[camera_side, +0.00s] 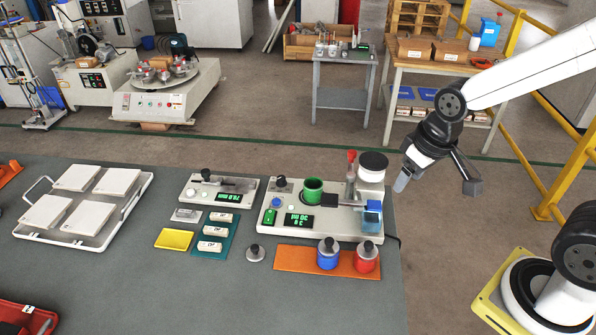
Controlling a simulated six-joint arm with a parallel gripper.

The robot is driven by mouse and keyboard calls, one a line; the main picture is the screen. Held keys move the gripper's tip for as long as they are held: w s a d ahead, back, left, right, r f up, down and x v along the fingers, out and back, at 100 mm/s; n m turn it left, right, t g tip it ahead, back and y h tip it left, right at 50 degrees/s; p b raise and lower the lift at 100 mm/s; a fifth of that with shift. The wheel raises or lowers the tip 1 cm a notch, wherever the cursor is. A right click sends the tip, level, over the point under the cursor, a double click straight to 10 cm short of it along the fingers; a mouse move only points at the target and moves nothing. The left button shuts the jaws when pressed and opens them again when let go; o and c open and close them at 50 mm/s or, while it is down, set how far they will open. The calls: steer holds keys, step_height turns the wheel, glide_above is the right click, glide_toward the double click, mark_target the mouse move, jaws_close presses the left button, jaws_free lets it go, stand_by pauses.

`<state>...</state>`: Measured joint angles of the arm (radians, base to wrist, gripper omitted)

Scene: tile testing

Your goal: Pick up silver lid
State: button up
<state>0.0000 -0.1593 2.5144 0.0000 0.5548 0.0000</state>
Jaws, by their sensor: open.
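The silver lid (255,254), a small round disc with a black knob, lies flat on the grey table (180,300). It is left of the orange mat (290,260) and in front of the testing device (275,232). My gripper (436,186) is open and empty, up at the right beyond the table's right edge. It is well apart from the lid. Nothing hides the lid.
A blue jar (328,258) and a red jar (365,260), both with black knobs, stand on the orange mat. The device carries a green cup (313,191) and a black-topped white cylinder (372,168). A white tray (140,205) holds several tiles.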

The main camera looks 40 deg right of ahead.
steer(key=shift+w+a+m, duration=0.7)
steer(key=shift+w+m, duration=0.2)
steer(key=shift+w, duration=0.2)
steer(key=m+g+y, duration=0.3)
steer(key=m+y, duration=0.1)
steer(key=m, duration=1.2)
glide_above(256, 246)
steer(key=d, duration=0.3)
step_height(256, 246, down, 12)
steer(key=r, duration=0.1)
steer(key=shift+f, duration=0.65)
steer(key=shift+f, duration=0.1)
steer(key=shift+x, duration=1.15)
steer(key=shift+a, duration=0.1)
